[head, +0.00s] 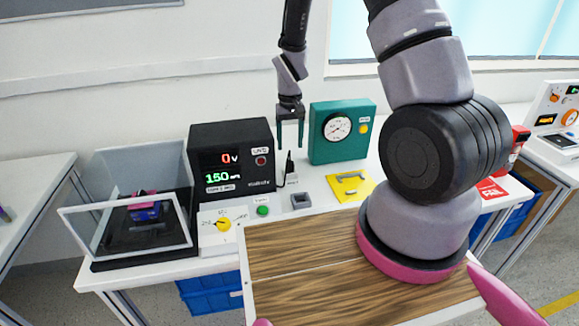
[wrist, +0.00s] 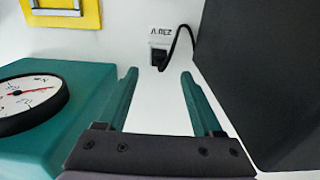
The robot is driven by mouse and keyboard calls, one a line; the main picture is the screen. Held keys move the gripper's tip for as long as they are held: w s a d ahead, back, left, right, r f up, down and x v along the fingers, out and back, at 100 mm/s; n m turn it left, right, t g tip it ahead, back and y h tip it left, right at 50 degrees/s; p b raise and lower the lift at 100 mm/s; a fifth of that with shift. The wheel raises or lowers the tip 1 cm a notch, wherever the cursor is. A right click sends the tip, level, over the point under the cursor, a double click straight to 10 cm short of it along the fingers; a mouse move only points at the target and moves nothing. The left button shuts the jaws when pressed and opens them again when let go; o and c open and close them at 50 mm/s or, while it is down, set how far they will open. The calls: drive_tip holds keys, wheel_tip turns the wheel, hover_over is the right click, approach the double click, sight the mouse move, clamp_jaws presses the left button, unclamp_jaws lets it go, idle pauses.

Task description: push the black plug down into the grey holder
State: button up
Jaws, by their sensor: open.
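The black plug (head: 289,164) stands on the white table just right of the black meter box, below my gripper in the head view. In the wrist view the plug (wrist: 159,58) shows with a black cable and a small white label beside it. My gripper (head: 290,140) points down with its two teal fingers apart and empty. In the wrist view the plug appears just beyond the gap between the fingertips (wrist: 159,75); the height gap is hard to judge.
The black meter box (head: 232,155) stands close left of the plug. A teal gauge box (head: 342,133) stands to the right, with a yellow plate (head: 351,187) in front of it. A green button (head: 263,211) and a yellow rotary knob (head: 223,224) sit at the front left.

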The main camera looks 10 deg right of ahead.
sight(290, 161)
drive_tip(key=f, duration=0.8)
drive_tip(key=shift+w+f, duration=0.1)
drive_tip(key=shift+w, duration=0.2)
clamp_jaws()
